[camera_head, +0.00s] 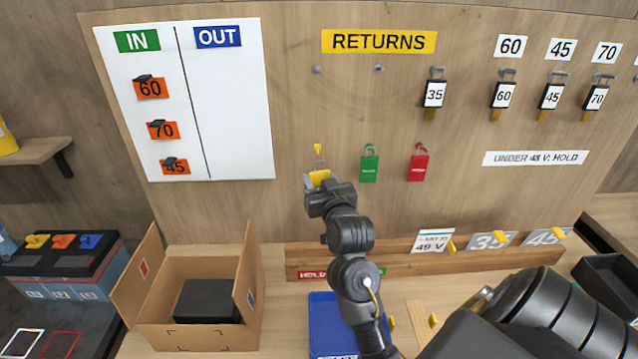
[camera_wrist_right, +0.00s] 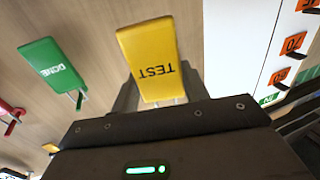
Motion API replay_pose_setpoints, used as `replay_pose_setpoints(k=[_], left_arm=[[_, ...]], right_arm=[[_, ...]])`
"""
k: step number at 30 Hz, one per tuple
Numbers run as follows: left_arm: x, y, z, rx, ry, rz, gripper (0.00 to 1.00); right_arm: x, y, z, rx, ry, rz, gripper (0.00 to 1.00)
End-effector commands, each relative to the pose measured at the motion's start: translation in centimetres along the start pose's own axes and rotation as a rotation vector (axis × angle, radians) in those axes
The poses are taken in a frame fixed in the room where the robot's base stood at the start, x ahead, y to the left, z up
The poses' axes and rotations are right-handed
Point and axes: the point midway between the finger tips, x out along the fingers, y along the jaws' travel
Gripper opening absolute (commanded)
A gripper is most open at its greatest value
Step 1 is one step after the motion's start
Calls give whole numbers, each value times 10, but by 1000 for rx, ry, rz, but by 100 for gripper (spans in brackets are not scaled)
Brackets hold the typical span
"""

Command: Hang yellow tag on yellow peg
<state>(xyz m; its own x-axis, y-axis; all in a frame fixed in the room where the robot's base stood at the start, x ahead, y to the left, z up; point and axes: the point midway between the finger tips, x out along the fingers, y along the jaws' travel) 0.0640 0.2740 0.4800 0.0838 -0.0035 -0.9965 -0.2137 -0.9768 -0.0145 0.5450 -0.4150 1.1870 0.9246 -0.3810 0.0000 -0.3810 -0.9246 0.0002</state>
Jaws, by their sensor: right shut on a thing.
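The yellow tag (camera_head: 319,177) is upright in front of the board, held by my right gripper (camera_head: 316,185). Its thin loop shows just below the yellow peg (camera_head: 318,148); I cannot tell whether the loop is around the peg or only near it. In the right wrist view the yellow tag (camera_wrist_right: 150,55) reads TEST upside down, between the fingers of my right gripper (camera_wrist_right: 157,96). The gripper body hides the peg there. My left gripper is not in view.
A green tag (camera_head: 369,168) and a red tag (camera_head: 418,167) hang to the right of the yellow one. The white IN/OUT panel (camera_head: 230,100) is at left. Below are a ledge (camera_head: 400,266), an open cardboard box (camera_head: 190,336) and a blue tray (camera_head: 325,325).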

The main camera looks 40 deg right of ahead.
Motion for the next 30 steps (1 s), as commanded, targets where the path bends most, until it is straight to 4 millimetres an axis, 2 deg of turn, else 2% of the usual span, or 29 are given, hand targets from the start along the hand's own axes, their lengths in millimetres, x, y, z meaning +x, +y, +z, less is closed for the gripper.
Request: replay_pose_setpoints(k=[30], left_arm=[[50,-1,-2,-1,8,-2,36]], right_arm=[[64,15,7,-1,1,-3,17]])
